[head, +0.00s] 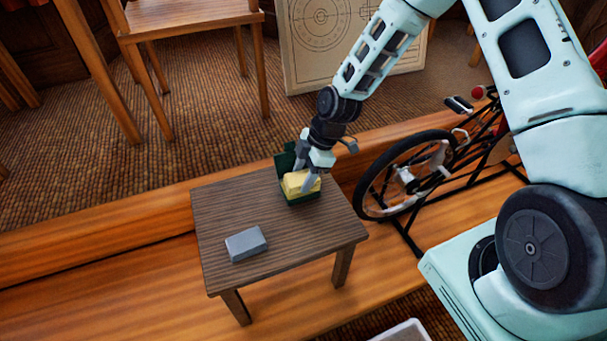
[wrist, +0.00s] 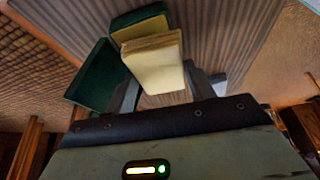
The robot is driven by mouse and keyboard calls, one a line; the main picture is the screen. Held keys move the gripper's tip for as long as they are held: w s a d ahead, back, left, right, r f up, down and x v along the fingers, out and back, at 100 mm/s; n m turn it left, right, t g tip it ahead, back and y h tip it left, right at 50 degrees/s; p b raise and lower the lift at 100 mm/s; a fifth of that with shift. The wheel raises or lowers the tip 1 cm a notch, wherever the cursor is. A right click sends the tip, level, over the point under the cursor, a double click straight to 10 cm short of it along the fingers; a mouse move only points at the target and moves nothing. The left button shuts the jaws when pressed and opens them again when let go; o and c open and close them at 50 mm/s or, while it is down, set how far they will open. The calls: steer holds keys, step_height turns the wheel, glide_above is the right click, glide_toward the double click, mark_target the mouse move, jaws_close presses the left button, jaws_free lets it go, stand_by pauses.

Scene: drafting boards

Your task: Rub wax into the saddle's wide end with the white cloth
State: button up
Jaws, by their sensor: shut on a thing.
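My gripper (head: 309,183) is shut on a pale yellow-white folded pad, which looks like the cloth (head: 297,184). In the wrist view the cloth (wrist: 155,68) sits between my fingers, its layered edge facing up. It is directly over a dark green open box (head: 304,199), with the green lid (head: 285,160) standing at its far left side. Whether the cloth touches what is inside the box is hidden. A bicycle (head: 405,172) stands right of the table. A small dark piece (head: 458,104) on it may be the saddle, but I cannot tell.
The small dark wood table (head: 240,205) carries a grey block (head: 246,243) at its front left. A wooden chair (head: 190,20) and a board with printed circles (head: 300,70) stand behind. A pale container rim (head: 405,331) shows at the bottom edge.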

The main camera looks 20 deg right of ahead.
mark_target(304, 177)
steer(key=shift+r+p, duration=1.7)
steer(key=shift+r, duration=0.7)
